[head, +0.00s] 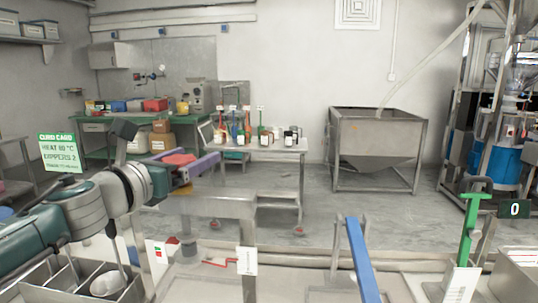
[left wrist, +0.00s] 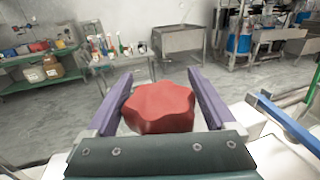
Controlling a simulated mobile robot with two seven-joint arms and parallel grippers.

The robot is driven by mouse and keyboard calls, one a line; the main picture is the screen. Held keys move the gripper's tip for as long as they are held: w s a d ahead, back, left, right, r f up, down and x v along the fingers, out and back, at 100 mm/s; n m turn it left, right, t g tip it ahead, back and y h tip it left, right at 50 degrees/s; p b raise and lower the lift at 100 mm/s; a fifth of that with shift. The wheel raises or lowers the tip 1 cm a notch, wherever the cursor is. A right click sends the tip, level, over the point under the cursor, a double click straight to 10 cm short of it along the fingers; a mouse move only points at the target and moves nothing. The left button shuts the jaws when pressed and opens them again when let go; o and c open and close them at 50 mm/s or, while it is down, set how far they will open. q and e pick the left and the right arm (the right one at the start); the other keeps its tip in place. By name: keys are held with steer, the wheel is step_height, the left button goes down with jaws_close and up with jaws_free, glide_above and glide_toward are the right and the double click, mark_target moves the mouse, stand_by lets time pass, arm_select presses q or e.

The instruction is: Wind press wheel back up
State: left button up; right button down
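The press wheel (left wrist: 160,106) is a red, lobed knob. In the left wrist view it sits between the purple fingers of my left gripper (left wrist: 160,90), one finger along each side. The gaps at its sides are very small, and I cannot tell whether the fingers press on it. In the head view my left gripper (head: 192,163) reaches in from the left, and part of the red wheel (head: 180,158) shows between its fingers. The wheel's shaft is hidden from the wrist camera. My right gripper is not in view.
A metal frame (head: 205,206) stands below my left gripper. A blue bar (head: 362,262) and a green lever (head: 467,230) rise at the right. A steel bin (head: 92,280) is at lower left. A bottle cart (head: 270,146) and a hopper (head: 375,135) stand farther back, with open floor around them.

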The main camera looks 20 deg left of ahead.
mark_target(169, 159)
arm_select(q)
steer(key=c, duration=1)
